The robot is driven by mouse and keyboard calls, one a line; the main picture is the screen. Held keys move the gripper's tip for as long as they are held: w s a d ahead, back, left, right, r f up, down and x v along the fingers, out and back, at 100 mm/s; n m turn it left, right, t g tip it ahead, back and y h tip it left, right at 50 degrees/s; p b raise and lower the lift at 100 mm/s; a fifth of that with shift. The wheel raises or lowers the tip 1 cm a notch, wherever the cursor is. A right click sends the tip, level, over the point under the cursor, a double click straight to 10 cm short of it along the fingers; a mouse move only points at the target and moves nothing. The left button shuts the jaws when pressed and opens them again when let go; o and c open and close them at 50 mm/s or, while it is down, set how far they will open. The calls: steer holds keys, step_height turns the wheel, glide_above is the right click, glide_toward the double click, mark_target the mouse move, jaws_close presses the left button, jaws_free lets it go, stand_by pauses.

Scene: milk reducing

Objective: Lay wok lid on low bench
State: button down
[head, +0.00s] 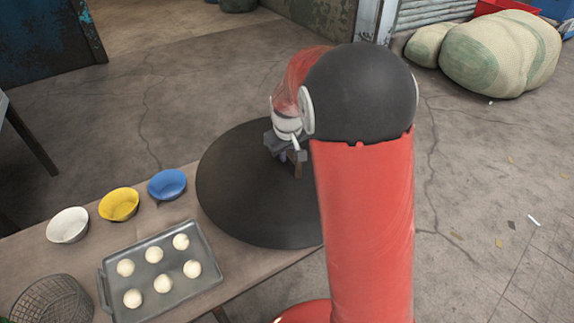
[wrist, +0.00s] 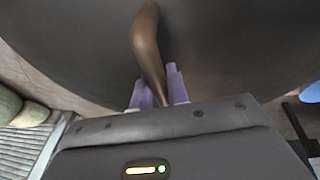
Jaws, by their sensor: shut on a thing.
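The wok lid (head: 235,190) is a wide, dark round disc with a brown handle (wrist: 147,45). My gripper (wrist: 160,92) is shut on the handle, with its purple-looking fingers on both sides of it. In the head view my gripper (head: 287,150) is over the lid, and my red arm hides the lid's right part. The low bench (head: 150,219) has a brown top and runs along the lower left. The lid overlaps the bench's right end in the head view. I cannot tell whether it touches the bench.
On the bench are a white bowl (head: 68,226), a yellow bowl (head: 119,204), a blue bowl (head: 167,184), a grey tray (head: 165,303) of several dough balls and a wire basket (head: 50,300). Stuffed sacks (head: 500,55) lie at the back right. The cracked floor beyond is open.

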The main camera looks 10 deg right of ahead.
mark_target(287, 163)
step_height(287, 163, down, 4)
steer(key=shift+f+b, duration=0.1)
steer(key=shift+b, duration=0.35)
steer(key=c, duration=1.8)
jaws_free()
steer(key=shift+f, duration=0.15)
steer(key=o, duration=0.4)
steer(key=shift+o, duration=0.2)
